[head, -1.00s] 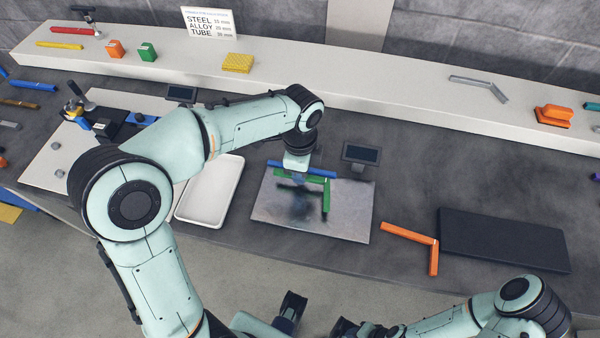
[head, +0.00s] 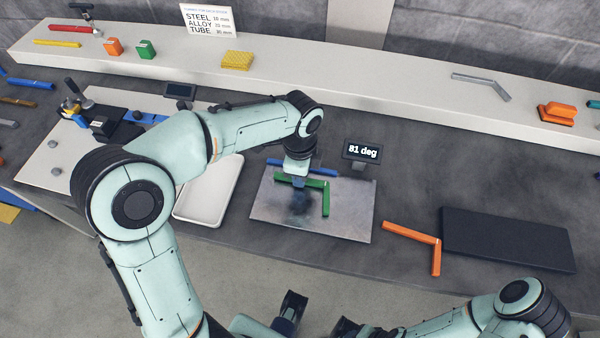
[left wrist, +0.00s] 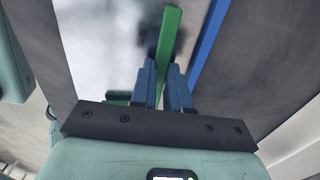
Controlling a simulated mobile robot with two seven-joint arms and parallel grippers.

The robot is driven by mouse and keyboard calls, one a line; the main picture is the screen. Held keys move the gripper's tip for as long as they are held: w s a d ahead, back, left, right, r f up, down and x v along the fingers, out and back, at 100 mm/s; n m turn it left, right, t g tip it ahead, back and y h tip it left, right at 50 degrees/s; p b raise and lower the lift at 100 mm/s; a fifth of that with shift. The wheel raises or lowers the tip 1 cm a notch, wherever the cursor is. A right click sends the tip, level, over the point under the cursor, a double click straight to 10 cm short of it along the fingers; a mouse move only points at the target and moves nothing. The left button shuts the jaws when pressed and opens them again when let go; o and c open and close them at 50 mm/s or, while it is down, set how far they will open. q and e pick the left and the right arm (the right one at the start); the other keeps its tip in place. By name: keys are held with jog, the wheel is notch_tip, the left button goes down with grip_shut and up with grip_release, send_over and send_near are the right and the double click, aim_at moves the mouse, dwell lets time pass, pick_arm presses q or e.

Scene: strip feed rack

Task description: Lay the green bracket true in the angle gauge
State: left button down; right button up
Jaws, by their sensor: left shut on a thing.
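The green bracket (head: 326,200) is an L shape over the metal plate of the angle gauge (head: 345,226). Its long leg runs beside the gauge's blue fence (head: 325,172), with a strip of grey visible between them. Its other leg points towards me. The gauge display (head: 362,151) reads 81 deg. My left gripper (head: 298,182) points down and is shut on the long leg. In the left wrist view its blue fingers (left wrist: 161,85) clasp the green leg (left wrist: 168,35), and the blue fence (left wrist: 208,42) lies to the right. My right arm shows at bottom right; I cannot make out its gripper.
A white tray (head: 236,178) stands left of the gauge. An orange bracket (head: 412,236) and a dark mat (head: 505,240) lie to the right. A raised shelf (head: 330,80) with small parts runs along the back. Bare bench lies between gauge and orange bracket.

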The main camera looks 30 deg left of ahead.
pick_arm(q)
jog(key=shift+f, duration=0.25)
jog(key=c, duration=1)
grip_release()
jog(key=shift+c, duration=0.2)
notch_tip(320, 180, up, 13)
jog(key=p, duration=0.2)
jog(key=shift+r, duration=0.2)
